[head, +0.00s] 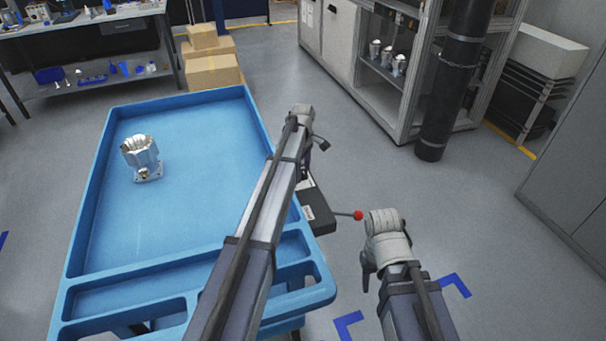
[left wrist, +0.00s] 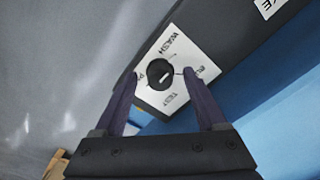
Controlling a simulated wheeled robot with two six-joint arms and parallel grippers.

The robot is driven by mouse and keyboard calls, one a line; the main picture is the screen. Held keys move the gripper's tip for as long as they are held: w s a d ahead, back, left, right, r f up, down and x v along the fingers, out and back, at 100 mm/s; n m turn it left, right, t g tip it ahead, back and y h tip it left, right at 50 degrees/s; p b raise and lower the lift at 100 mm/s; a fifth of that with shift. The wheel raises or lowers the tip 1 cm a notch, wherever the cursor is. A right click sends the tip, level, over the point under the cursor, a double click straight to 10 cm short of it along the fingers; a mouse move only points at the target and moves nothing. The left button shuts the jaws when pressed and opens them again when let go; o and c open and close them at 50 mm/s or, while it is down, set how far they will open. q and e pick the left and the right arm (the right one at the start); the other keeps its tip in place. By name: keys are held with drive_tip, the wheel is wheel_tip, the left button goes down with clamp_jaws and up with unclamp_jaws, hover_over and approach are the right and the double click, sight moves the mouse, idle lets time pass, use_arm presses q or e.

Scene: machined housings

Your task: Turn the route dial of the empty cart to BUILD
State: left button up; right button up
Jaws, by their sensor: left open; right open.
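A blue cart (head: 92,190) stands at the left in the head view, with one silver machined housing (head: 141,158) on its tray, so this cart is not empty. A dark box (head: 319,216) is on its right side. In the left wrist view a black dial (left wrist: 154,69) sits on a white label plate (left wrist: 172,101). My right gripper (head: 368,270) is open and empty, right of the cart.
A lever with a red ball (head: 358,215) sticks out from the box toward my right arm. Cardboard boxes (head: 212,73) stand behind the cart. A dark column (head: 447,100) and a shelf with several housings (head: 388,57) are at the back right. Floor between is clear.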

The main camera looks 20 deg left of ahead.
use_arm(q)
clamp_jaws()
idle(0.6)
